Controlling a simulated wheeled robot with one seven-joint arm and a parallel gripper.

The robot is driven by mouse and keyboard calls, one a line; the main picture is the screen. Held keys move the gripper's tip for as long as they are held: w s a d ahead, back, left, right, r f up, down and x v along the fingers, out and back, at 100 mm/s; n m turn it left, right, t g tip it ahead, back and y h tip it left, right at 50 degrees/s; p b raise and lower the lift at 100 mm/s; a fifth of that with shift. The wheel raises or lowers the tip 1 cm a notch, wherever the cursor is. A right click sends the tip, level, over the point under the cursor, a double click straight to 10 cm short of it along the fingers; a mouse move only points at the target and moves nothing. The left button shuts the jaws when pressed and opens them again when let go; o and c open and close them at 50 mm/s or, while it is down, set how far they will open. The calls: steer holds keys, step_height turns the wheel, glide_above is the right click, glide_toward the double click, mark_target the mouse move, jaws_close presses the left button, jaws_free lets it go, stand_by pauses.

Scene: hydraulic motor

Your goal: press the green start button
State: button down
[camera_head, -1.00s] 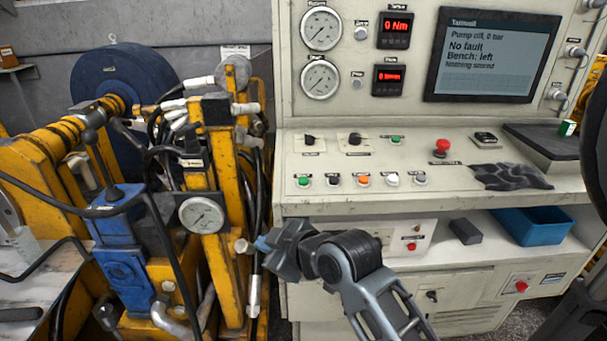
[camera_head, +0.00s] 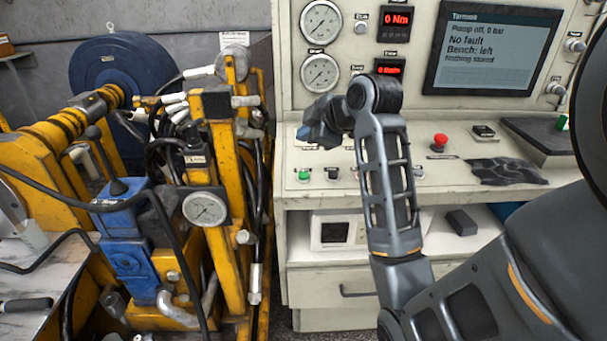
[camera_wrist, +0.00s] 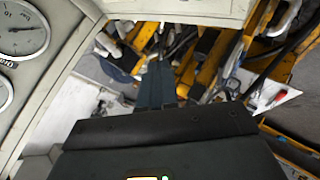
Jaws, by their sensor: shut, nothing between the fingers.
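A green button (camera_head: 303,175) sits at the left end of the lower button row on the sloped control panel (camera_head: 290,195). Its label is too small to read. A second green button in the upper row, seen earlier, is now hidden behind my arm. My gripper (camera_head: 304,133) is above the panel's left part, above and apart from the visible green button. Its fingers are shut and empty. In the wrist view, the closed fingers (camera_wrist: 155,85) point towards the yellow machinery, and no green button shows there.
A red mushroom button (camera_head: 440,141) stands right of my arm, with a dark cloth (camera_head: 505,172) beyond it. The screen (camera_head: 492,50) reads pump off, 0 bar, no fault. Gauges (camera_head: 320,73) rise behind my gripper. Yellow machinery (camera_head: 232,150) with hoses stands left of the console.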

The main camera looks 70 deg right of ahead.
steer(key=shift+f, duration=0.1)
steer(key=b, duration=0.7)
glide_above(303, 176)
steer(key=s+a, duration=0.1)
step_height(303, 176, down, 7)
steer(key=shift+r, duration=0.1)
steer(key=shift+d+f, duration=0.15)
steer(key=shift+f, duration=0.7)
steer(key=shift+f+b, duration=0.15)
steer(key=shift+b, duration=0.15)
stand_by(0.5)
steer(key=shift+f, duration=0.25)
steer(key=shift+d+f, duration=0.15)
steer(key=shift+f, duration=0.25)
stand_by(0.6)
steer(key=shift+r, duration=0.1)
steer(key=shift+r+p, duration=0.65)
steer(key=shift+r, duration=0.05)
